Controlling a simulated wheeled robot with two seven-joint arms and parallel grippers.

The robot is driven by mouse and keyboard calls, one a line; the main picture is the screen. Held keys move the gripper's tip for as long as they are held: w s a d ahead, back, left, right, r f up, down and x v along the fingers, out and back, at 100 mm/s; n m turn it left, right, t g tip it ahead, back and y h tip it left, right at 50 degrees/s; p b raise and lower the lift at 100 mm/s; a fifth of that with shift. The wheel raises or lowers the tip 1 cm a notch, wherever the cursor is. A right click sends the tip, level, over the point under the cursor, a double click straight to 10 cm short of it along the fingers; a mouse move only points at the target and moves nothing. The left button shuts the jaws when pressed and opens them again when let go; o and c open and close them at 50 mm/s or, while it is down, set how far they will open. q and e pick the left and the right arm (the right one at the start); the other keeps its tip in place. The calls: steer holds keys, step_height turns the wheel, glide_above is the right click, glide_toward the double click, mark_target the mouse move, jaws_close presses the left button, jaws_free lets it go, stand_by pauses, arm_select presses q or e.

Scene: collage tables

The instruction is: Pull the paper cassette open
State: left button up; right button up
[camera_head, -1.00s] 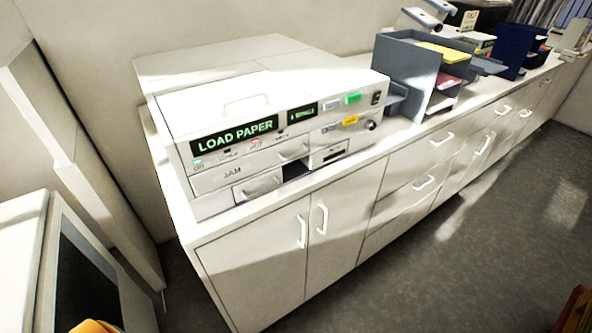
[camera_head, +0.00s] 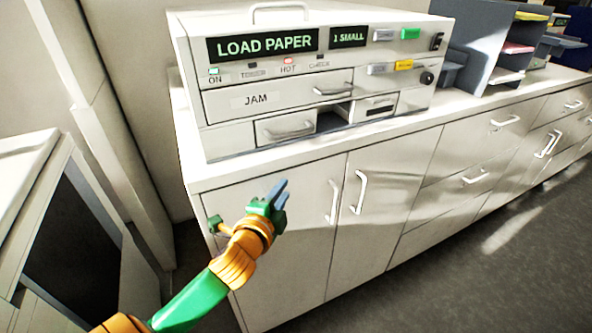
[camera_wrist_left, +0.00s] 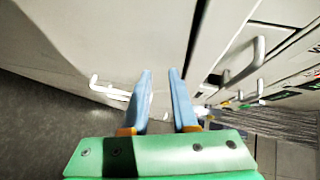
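The white copier (camera_head: 190,70) stands on the cabinet top, its display reading LOAD PAPER. The paper cassette (camera_head: 270,138) is the small white front with a pale bar handle (camera_head: 290,131) low on the copier, left of a dark gap. I cannot tell whether it sticks out. My left gripper (camera_head: 279,193) is below the cassette, in front of the cabinet doors, apart from the handle. In the left wrist view my left gripper (camera_wrist_left: 159,75) has its blue fingers apart with nothing between them. A bar handle (camera_wrist_left: 243,66) shows to their right. My right gripper is out of view.
White cabinet doors (camera_head: 290,245) with upright bar handles (camera_head: 334,202) are below the copier. A wider drawer marked JAM (camera_head: 225,103) is above the cassette. Grey paper trays (camera_head: 480,45) stand to the right. The grey floor (camera_head: 480,270) at right is clear.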

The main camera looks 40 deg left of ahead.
mark_target(294, 134)
arm_select(q)
steer(key=r+m+t, duration=0.1)
steer(key=r, duration=0.2)
steer(key=r+m+t, duration=0.1)
steer(key=r, duration=0.3)
steer(key=w+r+m+t, duration=0.1)
steer(key=r+m+t, duration=0.1)
steer(key=r, duration=0.1)
steer(key=shift+r, duration=0.25)
steer(key=p+x, duration=0.1)
steer(key=x, duration=0.4)
steer(key=shift+w+a+p, duration=0.1)
steer(key=shift+w+p, duration=0.05)
steer(key=shift+p, duration=0.15)
steer(key=shift+w+a+f, duration=0.1)
steer(key=shift+w, duration=0.5)
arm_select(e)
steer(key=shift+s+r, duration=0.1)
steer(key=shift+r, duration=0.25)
arm_select(q)
jaws_close()
